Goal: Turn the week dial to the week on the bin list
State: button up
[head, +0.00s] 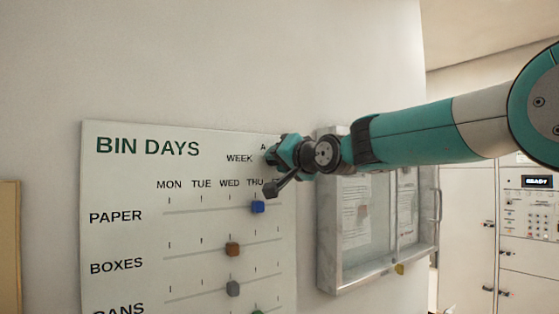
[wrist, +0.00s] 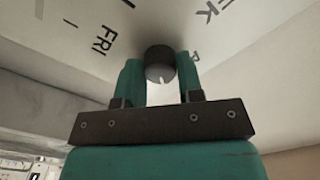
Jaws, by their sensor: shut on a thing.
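The week dial (wrist: 159,62) is a dark round knob with a light pointer mark, seen in the wrist view on the white board. My gripper (wrist: 160,80) has its two teal fingers on either side of the dial and is shut on it. In the head view my gripper (head: 277,158) covers the dial, beside the word WEEK; one letter A shows above it. The bin days board (head: 130,180) hangs on the wall at left. In the wrist view a letter beside the dial is partly hidden by a finger.
The board has rows for paper, boxes and cans, with a blue slider (head: 257,207), a brown slider (head: 232,249) and a grey slider (head: 232,288). A glass-fronted notice case (head: 328,240) with papers hangs right of the board.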

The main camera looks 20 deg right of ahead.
jog(key=o, duration=0.9)
jog(key=shift+b+v, duration=4.15)
jog(key=shift+v, duration=4.55)
